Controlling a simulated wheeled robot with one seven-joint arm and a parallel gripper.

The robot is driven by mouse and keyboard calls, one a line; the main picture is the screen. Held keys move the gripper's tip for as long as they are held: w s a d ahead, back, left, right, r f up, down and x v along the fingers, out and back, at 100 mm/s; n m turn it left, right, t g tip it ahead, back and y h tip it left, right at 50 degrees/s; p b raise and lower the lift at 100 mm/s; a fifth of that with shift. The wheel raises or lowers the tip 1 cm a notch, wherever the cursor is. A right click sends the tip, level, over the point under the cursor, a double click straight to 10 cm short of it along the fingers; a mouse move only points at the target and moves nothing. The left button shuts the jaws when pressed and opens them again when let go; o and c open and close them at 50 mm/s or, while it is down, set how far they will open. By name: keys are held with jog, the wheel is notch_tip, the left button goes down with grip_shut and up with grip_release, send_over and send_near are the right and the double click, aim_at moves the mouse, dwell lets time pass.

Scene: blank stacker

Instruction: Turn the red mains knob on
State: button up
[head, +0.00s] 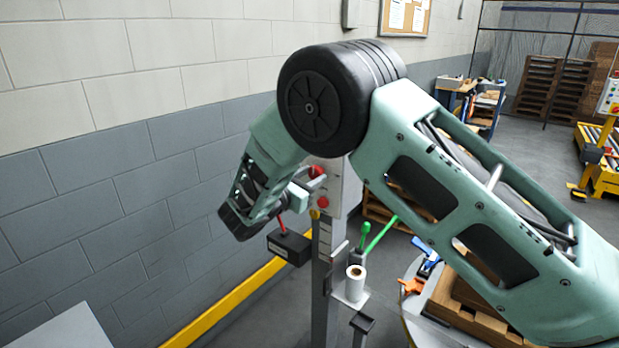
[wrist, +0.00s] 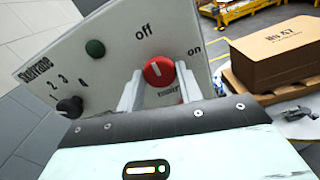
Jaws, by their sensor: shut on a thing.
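The red mains knob (wrist: 158,71) is on a pale control panel (wrist: 112,52) in the wrist view. Its white mark points up and slightly left, toward the printed "off"; "on" is printed to its right. My gripper (wrist: 160,76) has one finger on each side of the knob and is shut on it. In the head view my gripper (head: 303,186) is at the panel (head: 341,185), partly covering it.
A cardboard box (wrist: 277,56) stands beyond the panel. A black box (head: 289,247) hangs below my gripper. The block wall (head: 100,190) is close on the left.

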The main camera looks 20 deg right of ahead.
jog(key=shift+f+b, duration=0.1)
jog(key=shift+b, duration=0.3)
jog(key=m+b, duration=0.1)
jog(key=b, duration=0.1)
jog(key=m+b, duration=0.2)
jog(key=b, duration=0.1)
jog(key=shift+f+m+b, duration=0.3)
jog(key=m+b, duration=1.4)
jog(key=b, duration=0.8)
jog(key=shift+r+b, duration=0.2)
jog(key=shift+b, duration=0.15)
jog(key=shift+m, duration=0.3)
jog(key=shift+r, duration=0.1)
jog(key=o, duration=1)
